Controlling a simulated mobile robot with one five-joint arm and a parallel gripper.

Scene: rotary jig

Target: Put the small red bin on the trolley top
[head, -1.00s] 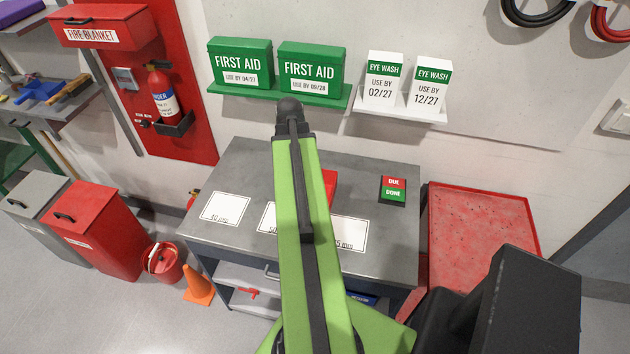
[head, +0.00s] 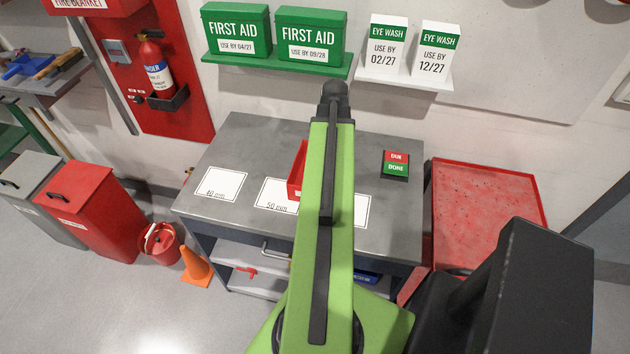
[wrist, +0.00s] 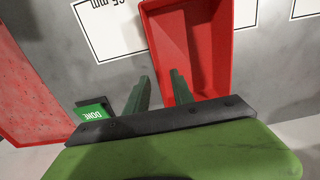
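The small red bin (head: 296,172) stands on the grey worktop (head: 255,140), partly hidden behind my arm in the head view. In the wrist view the bin (wrist: 205,45) is seen from above and looks empty. My gripper (wrist: 160,78) is open, its two green fingers apart with nothing held. In the picture the near bin wall lies between the fingertips; I cannot tell the height gap. The gripper is hidden in the head view. A red, rimmed top (head: 487,210), seemingly the trolley top, is right of the worktop and bare. It also shows in the wrist view (wrist: 30,100).
A red and green DUE/DONE block (head: 396,165) sits on the worktop's right part. White labelled patches (head: 220,183) mark its front. First aid boxes (head: 310,35) and eye wash boxes (head: 438,48) stand on wall shelves behind. An orange cone (head: 195,268) is on the floor at left.

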